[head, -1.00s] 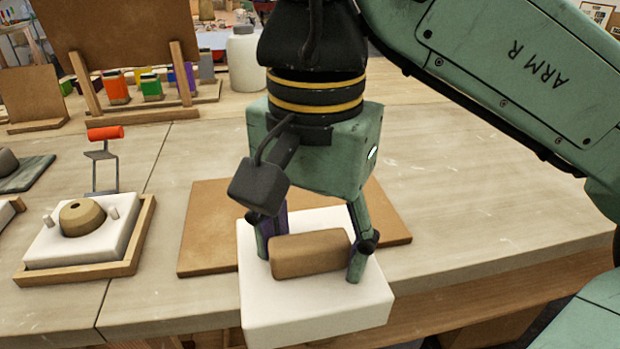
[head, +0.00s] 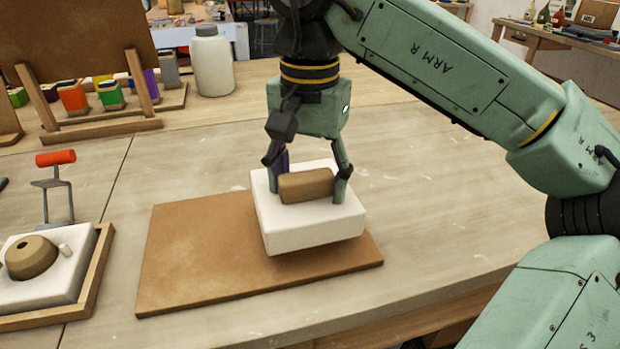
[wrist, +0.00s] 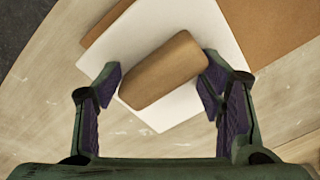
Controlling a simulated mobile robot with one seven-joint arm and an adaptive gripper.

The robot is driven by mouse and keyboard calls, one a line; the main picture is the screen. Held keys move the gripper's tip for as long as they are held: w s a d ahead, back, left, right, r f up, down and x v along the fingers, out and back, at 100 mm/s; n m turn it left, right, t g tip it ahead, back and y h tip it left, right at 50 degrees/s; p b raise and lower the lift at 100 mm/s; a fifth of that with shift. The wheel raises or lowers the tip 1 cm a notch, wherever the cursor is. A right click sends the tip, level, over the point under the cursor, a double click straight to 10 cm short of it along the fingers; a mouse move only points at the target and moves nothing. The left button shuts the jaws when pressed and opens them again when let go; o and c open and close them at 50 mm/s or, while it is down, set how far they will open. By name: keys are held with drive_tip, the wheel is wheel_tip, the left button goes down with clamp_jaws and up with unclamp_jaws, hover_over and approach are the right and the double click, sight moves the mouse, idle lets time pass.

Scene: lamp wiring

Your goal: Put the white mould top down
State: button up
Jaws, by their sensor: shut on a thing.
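The white mould top (head: 310,225) is a square white block with a tan brown grip block (head: 306,186) on its upper face. My gripper (head: 306,182) is shut on the grip block, one finger at each end, and holds the mould top level over the right part of a brown board (head: 190,255). Its underside is hidden; a gap seems to show below its front edge, with a shadow on the board. In the wrist view the grip block (wrist: 165,70) sits between my fingers, with the white face (wrist: 195,25) beneath it.
At the left, a white mould half (head: 60,280) with a tan dome (head: 32,257) and a peg sits in a wooden tray (head: 92,280). A red-handled clamp (head: 55,160) stands behind it. Colour jars and a white bottle (head: 212,62) are at the back. The table right of the board is clear.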

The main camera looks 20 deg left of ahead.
drive_tip(key=shift+w+a, duration=0.25)
drive_tip(key=shift+w, duration=1)
drive_tip(key=shift+w+f+p, duration=0.15)
drive_tip(key=shift+f+p, duration=0.45)
drive_tip(key=shift+f, duration=1.25)
drive_tip(key=shift+f, duration=0.1)
drive_tip(key=o, duration=1.9)
wheel_tip(320, 180, up, 12)
